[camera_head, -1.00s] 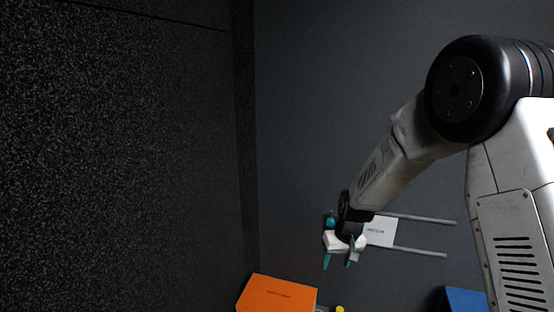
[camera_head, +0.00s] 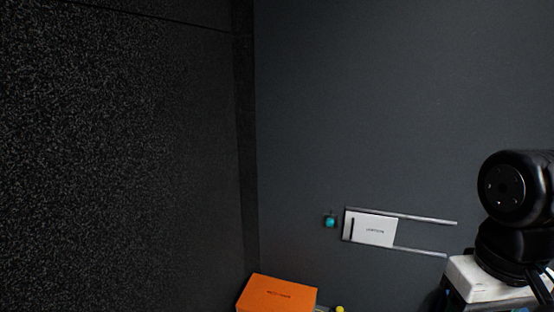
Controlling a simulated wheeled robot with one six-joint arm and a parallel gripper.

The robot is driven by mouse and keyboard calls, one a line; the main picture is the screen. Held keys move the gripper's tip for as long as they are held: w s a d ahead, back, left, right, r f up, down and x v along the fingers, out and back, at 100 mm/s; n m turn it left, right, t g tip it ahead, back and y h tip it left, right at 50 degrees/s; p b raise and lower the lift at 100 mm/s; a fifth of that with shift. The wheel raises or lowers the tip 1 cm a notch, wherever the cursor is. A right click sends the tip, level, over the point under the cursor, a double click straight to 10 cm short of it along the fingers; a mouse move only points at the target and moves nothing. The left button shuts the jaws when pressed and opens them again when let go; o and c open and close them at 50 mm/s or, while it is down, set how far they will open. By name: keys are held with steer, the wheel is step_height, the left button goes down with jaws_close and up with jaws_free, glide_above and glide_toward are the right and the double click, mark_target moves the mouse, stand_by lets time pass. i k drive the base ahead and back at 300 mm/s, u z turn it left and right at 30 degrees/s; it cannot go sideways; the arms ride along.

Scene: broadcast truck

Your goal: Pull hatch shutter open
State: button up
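The hatch shutter (camera_head: 374,231) is a small white panel with printed text on the dark grey wall. It sits at the left end of two grey parallel rails (camera_head: 425,220). A narrow dark upright bar, perhaps its handle, shows near its left edge.
A small teal knob (camera_head: 329,222) is on the wall left of the shutter. An orange box (camera_head: 277,295) is at the bottom, with a small yellow item (camera_head: 339,309) beside it. A speckled black surface fills the left. The wall above the shutter is clear.

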mark_target(359, 227)
steer(key=u, duration=0.75)
steer(key=k, duration=0.75)
steer(key=z, duration=0.75)
steer(key=i, duration=0.95)
